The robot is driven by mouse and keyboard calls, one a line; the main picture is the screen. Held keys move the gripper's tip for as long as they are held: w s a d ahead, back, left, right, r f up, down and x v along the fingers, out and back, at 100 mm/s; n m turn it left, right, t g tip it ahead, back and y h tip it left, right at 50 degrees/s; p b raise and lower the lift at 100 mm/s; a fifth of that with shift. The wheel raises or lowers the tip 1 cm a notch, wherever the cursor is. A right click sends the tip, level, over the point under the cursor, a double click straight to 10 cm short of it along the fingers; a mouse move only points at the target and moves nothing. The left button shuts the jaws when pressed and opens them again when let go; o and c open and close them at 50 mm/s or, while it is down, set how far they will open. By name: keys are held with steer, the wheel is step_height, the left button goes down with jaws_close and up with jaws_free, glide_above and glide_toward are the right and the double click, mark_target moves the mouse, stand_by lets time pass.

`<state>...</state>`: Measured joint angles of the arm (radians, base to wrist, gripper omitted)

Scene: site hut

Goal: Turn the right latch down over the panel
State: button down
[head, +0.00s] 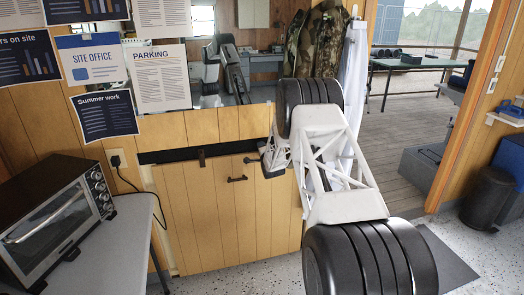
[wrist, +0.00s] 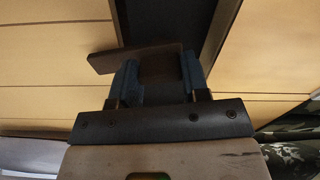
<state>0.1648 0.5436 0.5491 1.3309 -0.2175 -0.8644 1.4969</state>
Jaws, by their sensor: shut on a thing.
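The wooden panel (head: 220,215) with a small dark handle (head: 236,178) stands below a black rail (head: 170,155) in the head view. The left latch (head: 201,158) hangs upright across the rail's lower edge. My gripper (head: 268,160) is at the rail's right part, partly hidden by my arm. In the wrist view my gripper (wrist: 158,80) has its blue-grey fingers shut on the right latch (wrist: 130,58), a dark brown bar. One end of the bar sticks out left past the dark rail's edge, over the pale boards. The fingers hide part of the latch.
A toaster oven (head: 55,215) stands on a grey table at the left. A camouflage jacket (head: 318,45) and a white cloth (head: 352,75) hang right of the panel, close to my arm. A dark bin (head: 489,197) stands at the far right.

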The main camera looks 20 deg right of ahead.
steer(key=shift+m, duration=1.2)
steer(key=c, duration=0.6)
jaws_free()
steer(key=shift+s, duration=0.15)
steer(key=s, duration=0.7)
steer(key=shift+s, duration=0.25)
